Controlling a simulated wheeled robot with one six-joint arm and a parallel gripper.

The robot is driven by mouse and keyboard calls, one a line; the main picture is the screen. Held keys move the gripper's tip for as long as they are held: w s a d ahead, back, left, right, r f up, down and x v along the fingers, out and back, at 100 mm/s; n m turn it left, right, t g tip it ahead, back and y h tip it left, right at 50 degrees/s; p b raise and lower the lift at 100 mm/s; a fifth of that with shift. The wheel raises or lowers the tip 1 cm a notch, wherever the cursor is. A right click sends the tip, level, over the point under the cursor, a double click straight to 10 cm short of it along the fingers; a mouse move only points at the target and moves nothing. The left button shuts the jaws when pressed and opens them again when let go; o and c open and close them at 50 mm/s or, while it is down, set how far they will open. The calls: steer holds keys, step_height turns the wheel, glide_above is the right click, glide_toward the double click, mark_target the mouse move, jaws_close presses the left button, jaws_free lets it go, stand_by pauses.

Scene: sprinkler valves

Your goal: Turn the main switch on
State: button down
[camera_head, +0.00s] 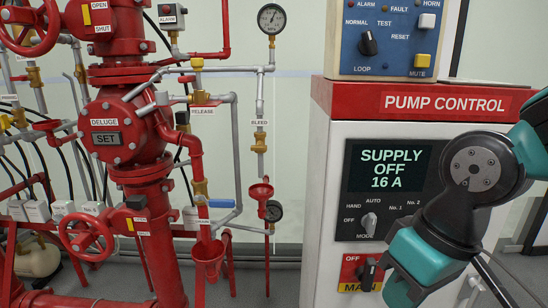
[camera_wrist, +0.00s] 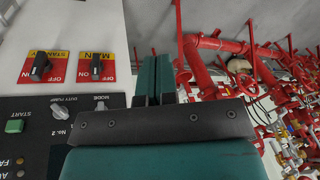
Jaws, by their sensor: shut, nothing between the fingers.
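The main switch (camera_head: 368,273) is a black knob on a red and yellow plate, low on the pump control cabinet. Its plate reads OFF at the upper left and MAIN below; my arm covers its right part. In the wrist view the main switch (camera_wrist: 97,67) appears upside down, left of my fingers, its lever roughly upright in the picture. The display (camera_head: 391,168) reads SUPPLY OFF 16 A. My gripper (camera_wrist: 157,62) is shut and empty, its teal fingers together. It looks apart from the switch; the depth between them is unclear. My fingers are not visible in the head view.
A similar STANDBY switch (camera_wrist: 40,67) sits beside the main one. A mode knob (camera_head: 369,222) is above the main switch. A blue alarm panel (camera_head: 385,45) stands on the cabinet. Red valves and pipes (camera_head: 125,140) fill the left; free space lies between them and the cabinet.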

steer(key=s+r+n+y, duration=0.1)
steer(key=s+r+n, duration=0.1)
steer(key=s, duration=0.4)
step_height(320, 180, up, 12)
steer(key=p, duration=1.2)
steer(key=shift+w+a+f+g, duration=0.2)
steer(key=shift+a+g, duration=0.1)
steer(key=shift+a, duration=0.05)
steer(key=c, duration=1.7)
jaws_free()
steer(key=shift+r+p, duration=0.3)
steer(key=shift+p, duration=0.15)
steer(key=o, duration=0.6)
steer(key=shift+a, duration=0.15)
